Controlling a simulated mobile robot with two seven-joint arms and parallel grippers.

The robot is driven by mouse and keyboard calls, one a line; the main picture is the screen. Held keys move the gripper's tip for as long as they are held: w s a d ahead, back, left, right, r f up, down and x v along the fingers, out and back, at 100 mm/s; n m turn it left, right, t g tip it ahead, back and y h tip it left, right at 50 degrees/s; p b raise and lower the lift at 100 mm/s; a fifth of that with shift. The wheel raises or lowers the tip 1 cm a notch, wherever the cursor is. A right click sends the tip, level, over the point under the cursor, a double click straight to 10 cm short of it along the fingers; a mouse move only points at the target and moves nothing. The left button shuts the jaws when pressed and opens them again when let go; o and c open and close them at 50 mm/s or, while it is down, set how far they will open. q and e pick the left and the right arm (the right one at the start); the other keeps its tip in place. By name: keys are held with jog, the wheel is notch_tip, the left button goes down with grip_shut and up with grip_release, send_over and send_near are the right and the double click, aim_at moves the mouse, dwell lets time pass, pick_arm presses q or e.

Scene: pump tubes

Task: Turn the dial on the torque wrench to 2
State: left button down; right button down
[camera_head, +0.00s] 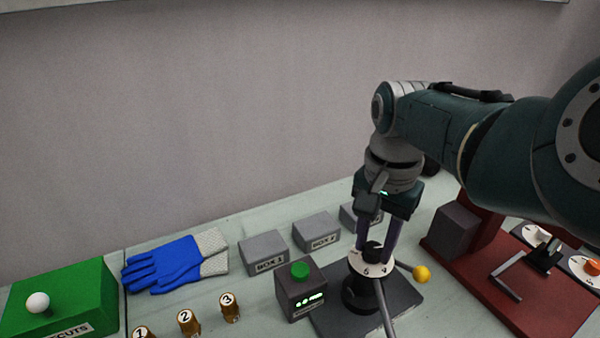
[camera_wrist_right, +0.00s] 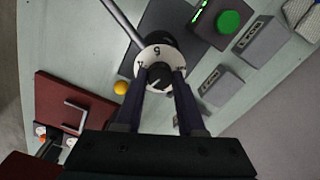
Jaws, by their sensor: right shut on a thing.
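The torque wrench's dial is a white numbered disc (camera_head: 366,270) with a black knob (camera_head: 373,248) on top, above a black body on a dark base plate (camera_head: 407,298). My right gripper (camera_head: 377,246) points down from above, its two dark fingers shut on the knob. In the right wrist view the fingertips sit on either side of the knob (camera_wrist_right: 159,76), and a 5 shows on the disc (camera_wrist_right: 152,55). The head view shows a 6 and another digit. I cannot tell which number is set. My left gripper is not in view.
A dark box with a green button (camera_head: 300,270) and lit display stands left of the wrench. A rod with a yellow ball (camera_head: 421,273) is at its right. Grey boxes (camera_head: 264,253) stand behind. A red fixture (camera_head: 540,303) is right; blue gloves (camera_head: 165,265) lie left.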

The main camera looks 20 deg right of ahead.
aim_at(373, 247)
jog(key=n+p, duration=0.1)
jog(key=n, duration=0.4)
jog(key=shift+n, duration=0.3)
jog(key=n, duration=0.3)
jog(key=shift+n+p, duration=0.35)
jog(key=shift+n, duration=1.05)
jog(key=c, duration=0.5)
grip_release()
notch_tip(373, 247, up, 10)
jog(key=p, duration=0.6)
